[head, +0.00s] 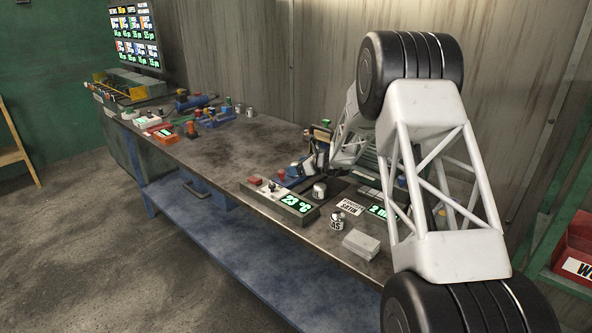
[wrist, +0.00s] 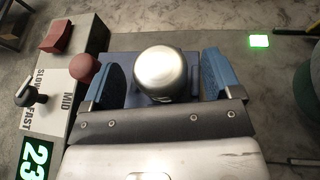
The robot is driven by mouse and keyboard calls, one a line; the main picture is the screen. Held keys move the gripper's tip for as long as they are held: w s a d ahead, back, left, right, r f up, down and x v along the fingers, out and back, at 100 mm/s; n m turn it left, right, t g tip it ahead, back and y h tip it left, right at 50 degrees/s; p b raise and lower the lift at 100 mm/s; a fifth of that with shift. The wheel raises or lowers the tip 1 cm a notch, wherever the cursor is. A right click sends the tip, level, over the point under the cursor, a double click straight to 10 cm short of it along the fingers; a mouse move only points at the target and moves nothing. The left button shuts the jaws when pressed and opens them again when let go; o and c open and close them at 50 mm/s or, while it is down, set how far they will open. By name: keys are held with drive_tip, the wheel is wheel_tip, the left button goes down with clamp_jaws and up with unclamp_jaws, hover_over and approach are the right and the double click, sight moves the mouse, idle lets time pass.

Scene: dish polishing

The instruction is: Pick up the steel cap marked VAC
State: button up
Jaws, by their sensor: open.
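A rounded steel cap (wrist: 160,72) sits between the two blue fingers of my open gripper (wrist: 160,80) in the wrist view. A gap shows on each side of it. Only a trace of dark marking shows at its lower edge, so I cannot read it. In the head view, my gripper (head: 296,171) is low over the bench behind the grey control box and small in the picture. Another steel cap (head: 319,190) stands beside the box with illegible print. A further steel cap (head: 337,221) stands nearer the front edge; its lettering is only partly readable.
The control box (head: 290,203) with a green 23 display, lever and red knob (wrist: 83,68) is close to the gripper's left finger in the wrist view. A pale block (head: 361,244) lies near the bench front. The bench middle (head: 225,150) is mostly clear.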

drive_tip(key=c, duration=1.2)
drive_tip(key=shift+r, duration=0.15)
drive_tip(key=shift+r, duration=1.55)
drive_tip(key=shift+s+r, duration=0.15)
drive_tip(key=shift+s, duration=0.2)
drive_tip(key=s+d+r, duration=0.1)
drive_tip(key=s, duration=1.4)
drive_tip(key=shift+s+d+r, duration=0.15)
drive_tip(key=shift+d, duration=0.2)
